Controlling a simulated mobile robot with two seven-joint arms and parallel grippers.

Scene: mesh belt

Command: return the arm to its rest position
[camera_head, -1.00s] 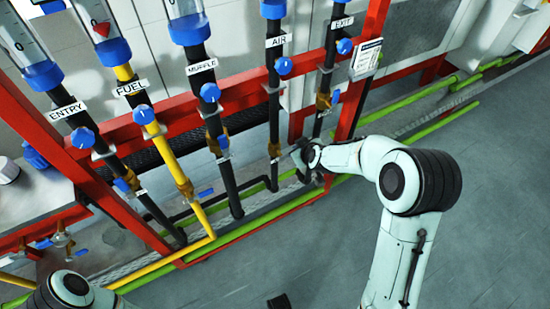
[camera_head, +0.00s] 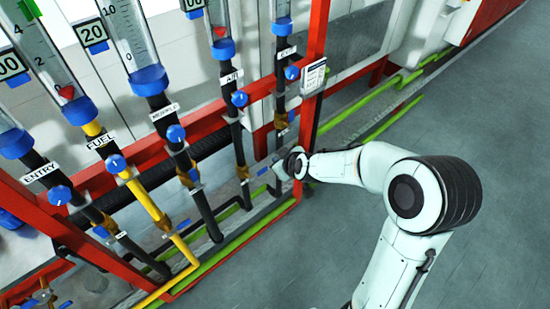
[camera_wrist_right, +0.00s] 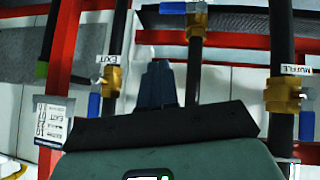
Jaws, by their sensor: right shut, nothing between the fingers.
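My right arm (camera_head: 385,175) reaches in from the lower right of the head view, bent at the elbow. Its gripper (camera_head: 279,167) is small there, in front of the lower part of the EXIT pipe (camera_head: 280,80). In the right wrist view the dark fingers of this gripper (camera_wrist_right: 158,72) are together, with nothing held. They appear between the EXIT valve (camera_wrist_right: 111,80) and the pipe to its right. I cannot tell how far they are from the pipes. My left gripper is not in view.
A red frame (camera_head: 312,75) carries pipes with blue knobs, labelled ENTRY, FUEL (camera_head: 102,139), MUFFLE, AIR and EXIT. A white tag (camera_head: 313,77) hangs on its right post. Grey floor (camera_head: 500,130) at right is clear.

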